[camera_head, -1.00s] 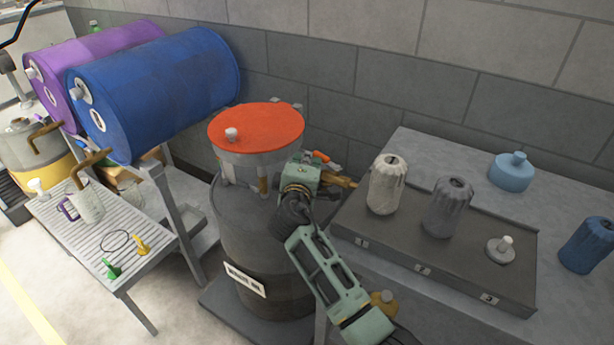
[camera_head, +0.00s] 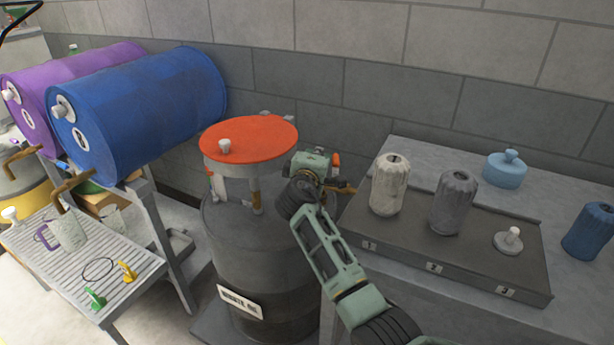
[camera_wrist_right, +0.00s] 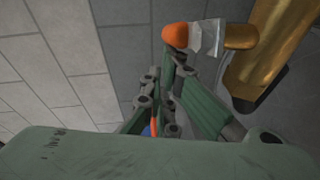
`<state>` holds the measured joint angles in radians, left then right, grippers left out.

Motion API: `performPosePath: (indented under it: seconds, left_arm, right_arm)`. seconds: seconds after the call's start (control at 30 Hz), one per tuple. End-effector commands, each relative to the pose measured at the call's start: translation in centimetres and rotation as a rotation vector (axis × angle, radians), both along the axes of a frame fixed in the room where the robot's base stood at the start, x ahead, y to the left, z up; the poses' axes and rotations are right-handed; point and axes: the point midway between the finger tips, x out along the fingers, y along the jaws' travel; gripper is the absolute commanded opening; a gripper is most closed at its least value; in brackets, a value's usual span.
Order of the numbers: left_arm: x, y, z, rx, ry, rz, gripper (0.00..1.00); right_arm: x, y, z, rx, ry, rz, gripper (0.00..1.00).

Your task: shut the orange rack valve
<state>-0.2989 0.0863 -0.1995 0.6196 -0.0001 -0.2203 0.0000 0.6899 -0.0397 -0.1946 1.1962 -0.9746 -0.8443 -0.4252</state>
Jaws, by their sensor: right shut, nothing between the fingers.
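The rack valve is a brass body with an orange-tipped lever (camera_head: 336,159), behind and right of the orange-topped waste drum. Its brass part (camera_head: 345,189) shows just right of my right gripper (camera_head: 318,165). In the right wrist view the orange lever tip (camera_wrist_right: 175,37) sits on a grey metal piece, beside the large brass body (camera_wrist_right: 262,50). My right gripper (camera_wrist_right: 168,75) is shut and empty, with its fingertips just below the lever tip; I cannot tell whether they touch. In the head view my gripper's body hides its fingertips and part of the valve. My left gripper is not in view.
The waste drum (camera_head: 258,265) with its orange lid (camera_head: 250,135) stands left of my right arm. A grey bench (camera_head: 410,158) with bottles on a numbered tray (camera_head: 405,240) is on the right. Blue (camera_head: 150,105) and purple drums (camera_head: 30,85) lie at left. The wall is close behind.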

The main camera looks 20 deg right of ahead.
Motion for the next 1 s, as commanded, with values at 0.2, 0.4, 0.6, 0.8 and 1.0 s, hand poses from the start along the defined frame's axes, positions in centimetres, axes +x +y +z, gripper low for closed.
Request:
performPosePath:
  seconds: [0.2,0.4,0.6,0.8,1.0]
  left_arm:
    - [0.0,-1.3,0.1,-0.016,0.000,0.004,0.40]
    - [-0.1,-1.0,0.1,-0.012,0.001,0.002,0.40]
    - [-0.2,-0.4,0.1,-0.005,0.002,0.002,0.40]
    - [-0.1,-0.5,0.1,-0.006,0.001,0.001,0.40]
    - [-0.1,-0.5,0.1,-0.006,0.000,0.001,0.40]
  right_arm:
    - [0.3,-1.2,0.0,0.000,0.000,-0.001,0.00]
    - [0.3,-1.3,0.0,0.000,0.000,0.000,0.00]
    - [-0.4,-0.8,0.0,0.000,0.000,0.002,0.00]
    - [-3.2,0.8,0.4,0.002,-0.002,0.003,0.00]
    - [-6.9,2.9,1.0,0.004,0.000,0.003,0.00]
